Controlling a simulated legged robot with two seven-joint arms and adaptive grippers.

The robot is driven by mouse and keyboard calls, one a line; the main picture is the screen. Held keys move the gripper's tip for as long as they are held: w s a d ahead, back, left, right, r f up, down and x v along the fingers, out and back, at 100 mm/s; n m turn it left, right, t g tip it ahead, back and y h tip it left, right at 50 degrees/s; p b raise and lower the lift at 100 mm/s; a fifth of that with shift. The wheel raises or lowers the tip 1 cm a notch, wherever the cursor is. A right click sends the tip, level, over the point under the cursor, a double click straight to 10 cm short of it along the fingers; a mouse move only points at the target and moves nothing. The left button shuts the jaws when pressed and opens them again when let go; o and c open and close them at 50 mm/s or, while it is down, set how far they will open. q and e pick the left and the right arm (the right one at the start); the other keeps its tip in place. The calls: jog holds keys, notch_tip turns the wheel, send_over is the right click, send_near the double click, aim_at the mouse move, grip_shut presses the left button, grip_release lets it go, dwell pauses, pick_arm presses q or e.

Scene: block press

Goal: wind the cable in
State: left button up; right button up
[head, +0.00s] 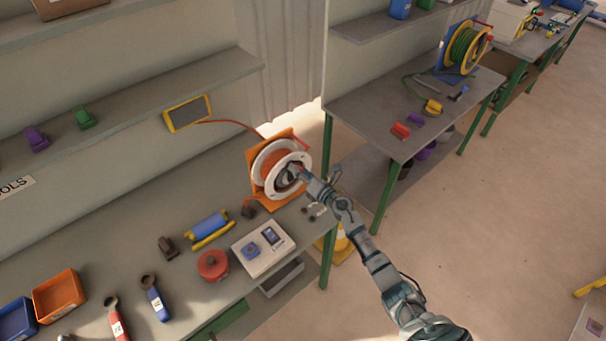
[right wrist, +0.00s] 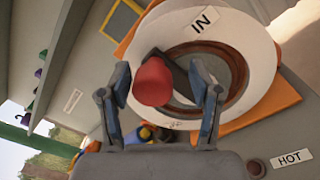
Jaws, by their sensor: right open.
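The cable reel (head: 257,172) has white discs and orange cable, and stands on an orange frame on the near bench. It also fills the top of the right wrist view (right wrist: 262,62), with an "IN" label on its disc. A red knob (right wrist: 153,82) on a dark crank arm shows at the reel. My right gripper (right wrist: 163,95) is open, with one finger on each side of the knob; I cannot tell whether they touch it. In the head view my right gripper (head: 292,173) is at the reel's face and hides part of its hub. My left gripper is not in view.
Orange cable (head: 228,122) runs from a yellow-framed panel (head: 187,113) to the reel. A white box (head: 262,248), a red round object (head: 212,265) and a blue roller (head: 209,226) sit nearby. Another reel with green cable (head: 464,48) stands on the right-hand bench.

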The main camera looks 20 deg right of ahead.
jog(key=v, duration=1.1)
jog(key=shift+s+d, duration=0.25)
jog(key=shift+s, duration=0.05)
